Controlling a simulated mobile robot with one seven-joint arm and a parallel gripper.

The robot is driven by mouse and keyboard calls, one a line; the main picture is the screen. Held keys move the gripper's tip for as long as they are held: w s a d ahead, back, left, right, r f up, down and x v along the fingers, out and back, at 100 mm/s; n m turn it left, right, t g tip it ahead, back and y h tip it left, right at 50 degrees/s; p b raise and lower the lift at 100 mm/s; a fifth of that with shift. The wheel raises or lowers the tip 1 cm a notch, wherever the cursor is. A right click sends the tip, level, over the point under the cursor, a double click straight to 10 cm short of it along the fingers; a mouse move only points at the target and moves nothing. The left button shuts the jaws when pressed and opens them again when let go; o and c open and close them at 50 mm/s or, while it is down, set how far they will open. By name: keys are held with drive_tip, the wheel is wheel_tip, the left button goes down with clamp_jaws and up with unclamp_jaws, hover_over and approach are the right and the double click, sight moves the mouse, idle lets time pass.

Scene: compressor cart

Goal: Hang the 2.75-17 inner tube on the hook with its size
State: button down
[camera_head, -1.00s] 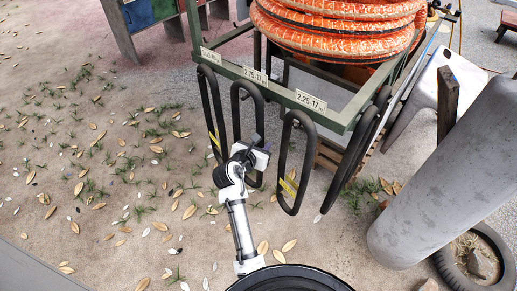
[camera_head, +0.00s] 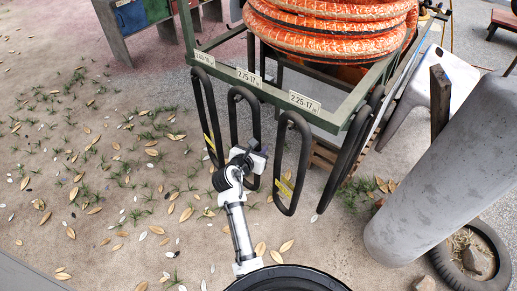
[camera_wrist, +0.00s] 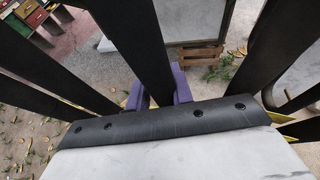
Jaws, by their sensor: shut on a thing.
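A black inner tube (camera_head: 232,118) is upright as a long narrow loop below the 2.75-17 label (camera_head: 248,78) on the green rail. Its top is close to the rail; I cannot tell whether it rests on the hook there. My gripper (camera_head: 260,150) is at the tube's lower half. In the wrist view my gripper's purple fingers (camera_wrist: 160,92) are shut on a black strand of the tube (camera_wrist: 146,40). The hook under this label is not clearly visible, and my gripper hides part of the tube's lower end.
Other black tubes hang on both sides: one at the left (camera_head: 207,120), one under the 2.25-17 label (camera_head: 279,165), more on the cart's right side (camera_head: 350,150). Orange coiled hose (camera_head: 325,22) sits on the cart. A grey cylinder (camera_head: 440,190) stands right. Leafy ground at left is free.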

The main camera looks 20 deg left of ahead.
drive_tip(key=c, duration=1.1)
unclamp_jaws()
drive_tip(key=shift+c, duration=0.2)
drive_tip(key=shift+s, duration=0.1)
drive_tip(key=b+v, duration=0.2)
drive_tip(key=v, duration=1.1)
drive_tip(key=shift+s, duration=0.35)
drive_tip(key=shift+r, duration=0.15)
